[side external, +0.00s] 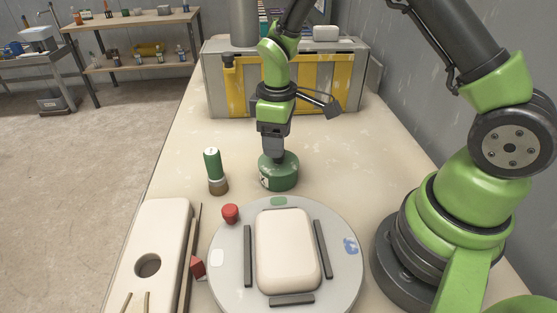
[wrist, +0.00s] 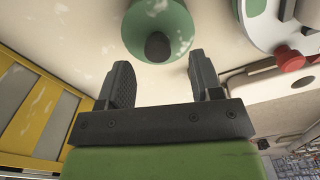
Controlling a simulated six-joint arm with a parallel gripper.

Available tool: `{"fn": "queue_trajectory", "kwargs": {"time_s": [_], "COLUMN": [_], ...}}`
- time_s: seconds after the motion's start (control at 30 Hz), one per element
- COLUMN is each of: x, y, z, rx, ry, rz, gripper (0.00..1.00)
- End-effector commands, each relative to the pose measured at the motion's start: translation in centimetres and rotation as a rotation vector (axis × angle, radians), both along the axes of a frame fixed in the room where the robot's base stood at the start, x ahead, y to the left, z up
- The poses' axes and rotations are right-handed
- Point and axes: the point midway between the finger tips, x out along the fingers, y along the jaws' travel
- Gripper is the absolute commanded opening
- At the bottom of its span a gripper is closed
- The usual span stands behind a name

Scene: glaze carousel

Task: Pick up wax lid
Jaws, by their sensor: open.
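The wax lid (side external: 291,163) is the dark green round top of a squat green pot (side external: 281,182) on the table, behind the turntable in the side view. In the wrist view the green lid (wrist: 180,22) shows from above with a dark round knob (wrist: 157,47) at its middle. My gripper (side external: 273,152) points down over the lid and hides its knob in the side view. In the wrist view the gripper (wrist: 159,68) is open, with one finger to each side of the knob's line and nothing between them. I cannot tell whether the fingertips touch the lid.
A green and brown bottle (side external: 213,170) stands left of the pot. In front is a round grey turntable (side external: 230,285) with a cream block (side external: 288,250), dark bars and a red knob (side external: 231,213). A yellow-striped cabinet (side external: 215,85) stands behind. Clear table lies right of the pot.

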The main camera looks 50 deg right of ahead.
Motion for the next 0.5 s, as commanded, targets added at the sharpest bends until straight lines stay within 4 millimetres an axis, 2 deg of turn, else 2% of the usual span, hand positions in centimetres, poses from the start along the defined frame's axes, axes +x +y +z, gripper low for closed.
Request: {"fn": "queue_trajectory", "kwargs": {"time_s": [0.1, 0.23, 0.5], "x": [-0.2, -0.2, -0.1], "y": [-0.4, -0.4, -0.3], "z": [-2.1, -3.6, -4.0], "rx": [0.000, -0.001, -0.001], "ry": [0.006, 0.004, 0.000], "rz": [-0.002, -0.001, -0.002], "gripper": [0.59, 0.59, 0.59]}}
